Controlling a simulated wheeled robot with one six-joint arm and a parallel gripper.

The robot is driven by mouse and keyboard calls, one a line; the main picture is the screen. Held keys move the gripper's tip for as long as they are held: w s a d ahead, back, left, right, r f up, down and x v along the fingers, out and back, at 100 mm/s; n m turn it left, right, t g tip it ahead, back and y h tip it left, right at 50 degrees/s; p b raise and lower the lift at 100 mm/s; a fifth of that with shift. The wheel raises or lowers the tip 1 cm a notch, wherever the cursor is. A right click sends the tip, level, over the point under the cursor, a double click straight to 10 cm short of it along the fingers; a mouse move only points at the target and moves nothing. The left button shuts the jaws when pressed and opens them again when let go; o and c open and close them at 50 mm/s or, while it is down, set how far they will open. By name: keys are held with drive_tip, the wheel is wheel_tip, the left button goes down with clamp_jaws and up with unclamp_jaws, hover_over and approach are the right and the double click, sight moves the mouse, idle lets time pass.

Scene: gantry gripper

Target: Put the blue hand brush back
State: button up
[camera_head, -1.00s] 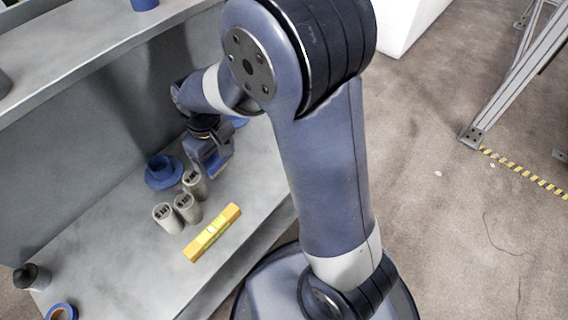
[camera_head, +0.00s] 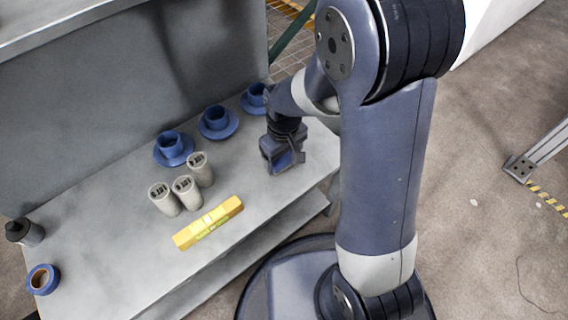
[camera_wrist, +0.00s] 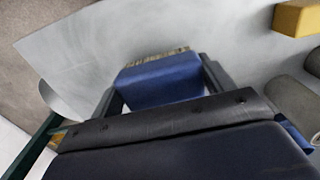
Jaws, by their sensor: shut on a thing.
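The blue hand brush (camera_wrist: 162,80) is between the two dark fingers of my gripper (camera_wrist: 160,88) in the wrist view. Its blue body faces me and a strip of tan bristles shows at its far edge. In the head view my gripper (camera_head: 284,163) is at the right part of the grey bench, right of the blue cups. Only a small blue patch of the brush (camera_head: 285,162) shows there, the rest hidden by the gripper. I cannot tell whether the brush touches the bench top.
A back panel rises behind.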

sight(284, 163)
drive_tip(key=shift+f+b, duration=0.4)
drive_tip(key=shift+f, duration=0.9)
drive_tip(key=shift+f, duration=0.2)
drive_tip(key=o, duration=1)
drive_tip(key=shift+o, duration=0.2)
drive_tip(key=shift+r, duration=0.15)
wheel_tip(284, 163, up, 12)
drive_tip(key=p, duration=0.4)
drive_tip(key=shift+s+p, duration=0.1)
drive_tip(key=shift+p, duration=0.3)
